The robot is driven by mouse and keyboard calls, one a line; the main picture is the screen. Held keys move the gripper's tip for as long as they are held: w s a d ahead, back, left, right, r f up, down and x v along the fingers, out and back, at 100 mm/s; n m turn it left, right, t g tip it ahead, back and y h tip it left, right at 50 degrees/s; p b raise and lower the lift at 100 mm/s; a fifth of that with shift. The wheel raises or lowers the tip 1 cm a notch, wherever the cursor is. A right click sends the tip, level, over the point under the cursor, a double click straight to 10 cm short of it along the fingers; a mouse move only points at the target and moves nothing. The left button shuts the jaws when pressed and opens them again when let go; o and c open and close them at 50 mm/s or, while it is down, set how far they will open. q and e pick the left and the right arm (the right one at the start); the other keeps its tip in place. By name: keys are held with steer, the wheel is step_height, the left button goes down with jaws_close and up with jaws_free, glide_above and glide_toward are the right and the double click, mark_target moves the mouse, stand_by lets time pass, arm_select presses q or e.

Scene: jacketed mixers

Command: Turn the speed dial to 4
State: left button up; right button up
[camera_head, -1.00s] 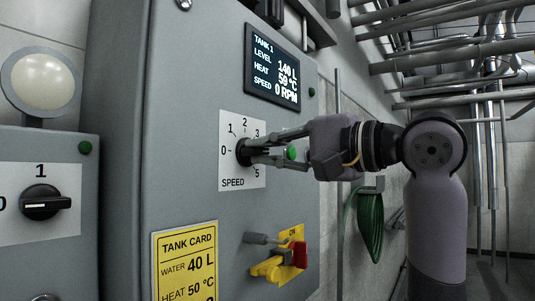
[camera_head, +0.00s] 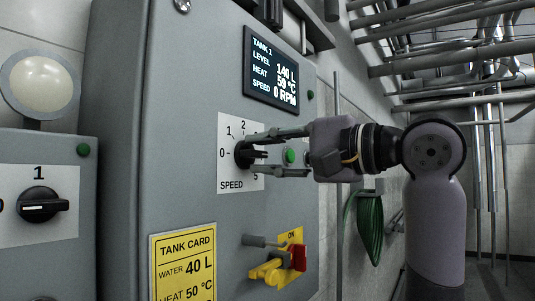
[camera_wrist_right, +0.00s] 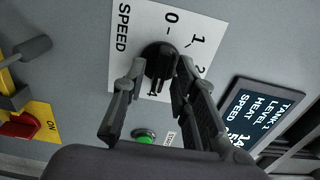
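The black speed dial (camera_head: 243,154) sits on a white scale plate (camera_head: 228,172) marked SPEED; it also shows in the wrist view (camera_wrist_right: 158,60). In the head view its grip points right, toward the part of the scale between 3 and 5. In the wrist view the grip points down toward a partly covered mark that looks like 4. My right gripper (camera_head: 254,153) is open, one finger above and one below the dial's grip, with gaps visible. The wrist view shows its fingers (camera_wrist_right: 158,72) apart on either side of the dial. My left gripper is out of view.
The display (camera_head: 272,70) reads 140 L, 59 °C, 0 RPM. A green button (camera_head: 289,156) lies behind my fingers. Below are a yellow-red ON switch (camera_head: 284,262) and a yellow tank card (camera_head: 183,262). Another cabinet with a black knob (camera_head: 45,204) stands left.

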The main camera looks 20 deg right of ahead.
steer(key=shift+s, duration=0.1)
steer(key=v, duration=1.2)
stand_by(0.4)
